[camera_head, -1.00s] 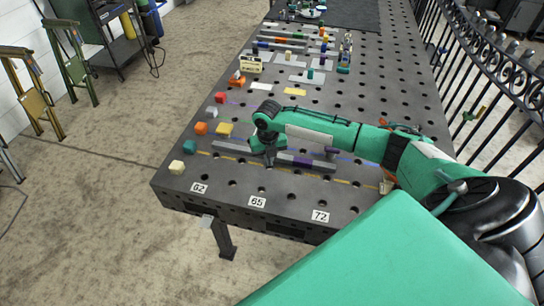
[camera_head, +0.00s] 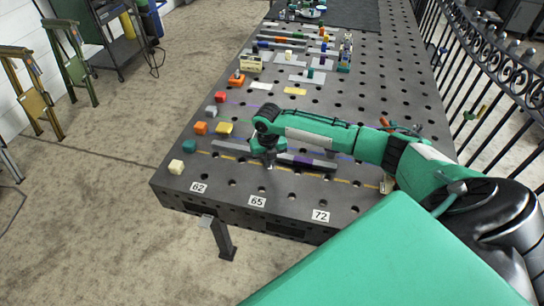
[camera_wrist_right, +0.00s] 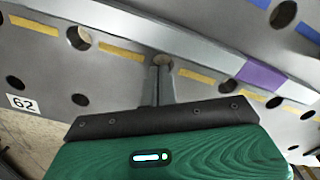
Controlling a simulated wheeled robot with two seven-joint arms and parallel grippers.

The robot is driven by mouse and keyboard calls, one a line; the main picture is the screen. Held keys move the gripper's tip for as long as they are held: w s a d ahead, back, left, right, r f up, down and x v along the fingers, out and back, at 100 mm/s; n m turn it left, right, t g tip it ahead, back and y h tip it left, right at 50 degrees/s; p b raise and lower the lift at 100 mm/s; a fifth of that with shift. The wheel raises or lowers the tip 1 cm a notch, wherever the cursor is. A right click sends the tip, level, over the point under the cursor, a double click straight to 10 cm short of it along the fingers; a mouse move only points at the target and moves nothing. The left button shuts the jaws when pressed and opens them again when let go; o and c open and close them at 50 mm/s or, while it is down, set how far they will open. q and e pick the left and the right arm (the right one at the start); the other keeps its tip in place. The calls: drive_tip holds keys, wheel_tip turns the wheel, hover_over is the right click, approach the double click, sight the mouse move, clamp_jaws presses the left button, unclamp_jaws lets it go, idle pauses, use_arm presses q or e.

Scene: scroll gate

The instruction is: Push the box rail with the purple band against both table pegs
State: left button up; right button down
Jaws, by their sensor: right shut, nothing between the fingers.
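The grey box rail (camera_head: 230,148) lies slantwise across the near part of the table, and its purple band (camera_head: 302,160) shows right of my right gripper. In the right wrist view the rail (camera_wrist_right: 200,48) crosses the top, with the purple band (camera_wrist_right: 262,77) at right. My right gripper (camera_head: 269,165) is shut and empty, pointing down at the rail's near side. Its fingertips (camera_wrist_right: 161,64) show just below the rail's near edge, over a table hole; I cannot tell whether they touch the rail. I cannot make out the table pegs. My left gripper is out of view.
Coloured blocks, such as the yellow (camera_head: 224,128) and teal (camera_head: 190,146) ones, stand along the table's left side. Yellow dashes (camera_wrist_right: 195,76) run along the near side of the rail.

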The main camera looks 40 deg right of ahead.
drive_tip(key=shift+r+p, duration=0.1)
drive_tip(key=shift+p, duration=0.3)
drive_tip(key=shift+d, duration=0.1)
idle(0.8)
drive_tip(key=shift+w+d+b, duration=1.05)
drive_tip(key=shift+w+d, duration=0.75)
drive_tip(key=shift+d, duration=0.3)
drive_tip(key=shift+r, duration=0.1)
drive_tip(key=shift+s+a+p, duration=0.25)
drive_tip(key=shift+a+p, duration=0.15)
drive_tip(key=shift+p, duration=0.15)
drive_tip(key=shift+s+a+p, duration=0.35)
drive_tip(key=shift+s+a, duration=0.15)
drive_tip(key=shift+a, duration=0.05)
